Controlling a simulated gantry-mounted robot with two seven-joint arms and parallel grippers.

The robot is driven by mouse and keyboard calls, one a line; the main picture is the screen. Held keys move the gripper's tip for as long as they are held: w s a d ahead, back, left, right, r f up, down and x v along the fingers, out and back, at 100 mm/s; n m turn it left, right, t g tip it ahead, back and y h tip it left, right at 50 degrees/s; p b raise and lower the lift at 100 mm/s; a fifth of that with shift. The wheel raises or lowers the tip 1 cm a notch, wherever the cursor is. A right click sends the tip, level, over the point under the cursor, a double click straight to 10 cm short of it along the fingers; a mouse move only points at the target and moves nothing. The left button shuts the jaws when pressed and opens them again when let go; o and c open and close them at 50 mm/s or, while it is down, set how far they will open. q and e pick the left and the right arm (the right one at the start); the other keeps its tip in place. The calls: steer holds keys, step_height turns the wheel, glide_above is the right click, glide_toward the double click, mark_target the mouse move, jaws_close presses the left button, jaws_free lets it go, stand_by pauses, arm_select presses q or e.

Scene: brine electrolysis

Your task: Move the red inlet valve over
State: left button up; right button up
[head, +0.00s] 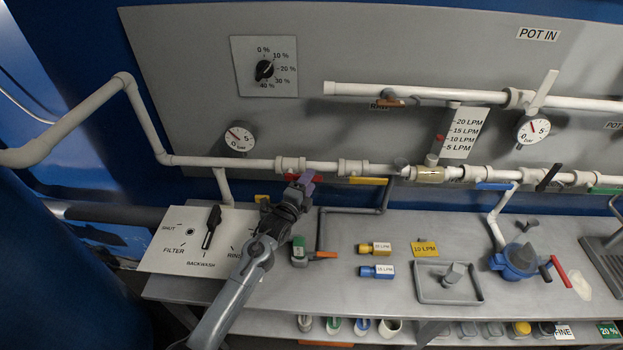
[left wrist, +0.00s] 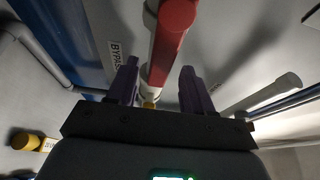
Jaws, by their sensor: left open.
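The red inlet valve (head: 319,178) has a red handle on the lower white pipe, partly covered by my left gripper in the head view. My left gripper (head: 304,180) is open, with its purple fingers in front of the valve. In the left wrist view, the red handle (left wrist: 173,40) rises between the two spread purple fingers of my left gripper (left wrist: 160,68). Gaps show on both sides, with the wider one on the right. My right gripper is not in view.
A yellow valve handle (head: 368,181) sits just right on the same pipe. A pressure gauge (head: 239,136) is above left. Below are a selector panel (head: 188,241), a green-topped part (head: 299,246) and the grey bench (head: 340,285). Bench space in front is partly clear.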

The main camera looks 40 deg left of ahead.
arm_select(q)
steer(key=shift+x, duration=1.25)
jaws_close()
